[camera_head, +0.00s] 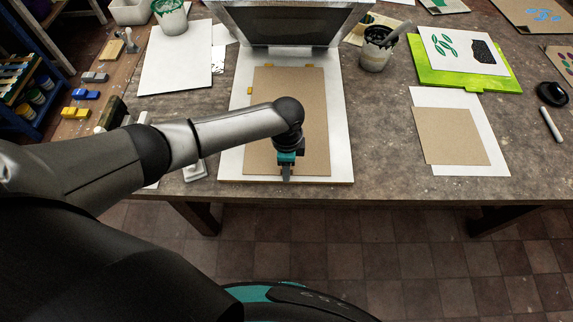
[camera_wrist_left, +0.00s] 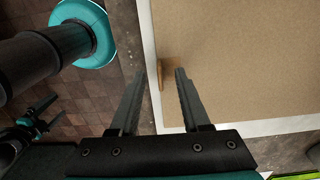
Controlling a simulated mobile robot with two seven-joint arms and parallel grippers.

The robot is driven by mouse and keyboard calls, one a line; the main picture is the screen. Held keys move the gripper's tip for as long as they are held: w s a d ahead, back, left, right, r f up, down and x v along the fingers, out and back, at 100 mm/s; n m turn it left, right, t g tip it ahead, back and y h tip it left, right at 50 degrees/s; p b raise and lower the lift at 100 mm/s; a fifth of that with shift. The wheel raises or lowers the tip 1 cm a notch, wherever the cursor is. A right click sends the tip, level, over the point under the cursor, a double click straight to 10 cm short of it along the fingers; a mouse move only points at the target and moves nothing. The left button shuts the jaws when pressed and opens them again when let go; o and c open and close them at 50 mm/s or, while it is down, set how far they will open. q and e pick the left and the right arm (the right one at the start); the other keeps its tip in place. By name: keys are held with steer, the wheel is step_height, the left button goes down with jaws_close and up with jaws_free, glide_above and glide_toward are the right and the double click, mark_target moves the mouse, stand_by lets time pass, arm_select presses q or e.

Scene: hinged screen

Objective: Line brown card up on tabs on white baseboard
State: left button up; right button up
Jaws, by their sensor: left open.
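The brown card (camera_head: 262,130) lies flat on the white baseboard (camera_head: 233,150), with white margins showing around it. Small yellow tabs stand at its left edge (camera_head: 250,90) and along its far edge (camera_head: 297,66). My left gripper (camera_head: 286,176) points down over the card's near edge. In the left wrist view its two fingers (camera_wrist_left: 168,70) are apart, with a small brown tab-like piece (camera_wrist_left: 166,76) at the card's edge between or just under the tips. I cannot tell whether they touch it. The card (camera_wrist_left: 240,60) fills the upper right there.
The silver-framed hinged screen (camera_head: 292,30) stands raised at the board's far end. A grey tin (camera_head: 374,55) stands beside it. Another brown card (camera_head: 452,137) on white paper and a lime-green board (camera_head: 428,72) lie at the right. Bare table separates them from the baseboard.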

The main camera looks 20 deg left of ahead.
arm_select(q)
steer(key=shift+r+p, duration=2.4)
steer(key=shift+p, duration=0.1)
steer(key=shift+r+p, duration=0.95)
steer(key=shift+r, duration=0.2)
